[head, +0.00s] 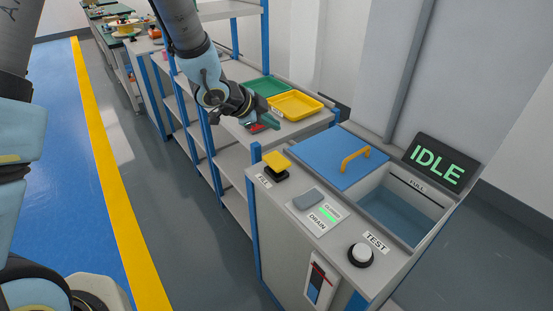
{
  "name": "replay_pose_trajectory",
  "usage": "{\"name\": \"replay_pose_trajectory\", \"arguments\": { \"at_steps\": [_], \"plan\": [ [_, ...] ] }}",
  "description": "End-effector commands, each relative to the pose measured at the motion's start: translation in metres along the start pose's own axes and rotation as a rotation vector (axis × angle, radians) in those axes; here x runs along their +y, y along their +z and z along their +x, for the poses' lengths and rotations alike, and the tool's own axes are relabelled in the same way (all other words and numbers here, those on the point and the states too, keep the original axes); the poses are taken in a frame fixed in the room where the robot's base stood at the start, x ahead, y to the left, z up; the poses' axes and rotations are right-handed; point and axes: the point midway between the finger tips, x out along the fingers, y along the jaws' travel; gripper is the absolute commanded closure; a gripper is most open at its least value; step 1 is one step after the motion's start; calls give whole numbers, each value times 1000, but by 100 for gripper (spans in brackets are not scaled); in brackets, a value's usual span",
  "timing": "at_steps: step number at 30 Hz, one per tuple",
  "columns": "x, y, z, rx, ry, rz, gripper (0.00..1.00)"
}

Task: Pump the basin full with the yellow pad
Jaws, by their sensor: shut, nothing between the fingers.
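The yellow pad (277,160) sits on a black base at the near left corner of the machine top, above a label that appears to read FILL. The basin (402,212) on the right holds bluish water, its surface below the FULL mark (417,186). A blue lid (320,155) with a yellow handle covers the part behind and left of the open basin. My gripper (272,122) is shut and empty, in the air beyond the pad, near the shelf with the trays. It does not touch the pad.
A grey DRAIN switch (308,200) and a white TEST button (362,253) share the machine top. The display (440,163) reads IDLE. Yellow (297,103) and green (268,86) trays stand on the shelf behind. The floor to the left is clear.

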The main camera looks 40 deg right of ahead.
Motion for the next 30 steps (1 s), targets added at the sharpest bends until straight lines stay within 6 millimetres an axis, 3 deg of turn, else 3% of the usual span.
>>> {"name": "replay_pose_trajectory", "arguments": {
  "at_steps": [14,30],
  "plan": [
    [3,3,4,0,1,-1,100],
    [36,36,49,-1,1,-2,100]
  ]
}}
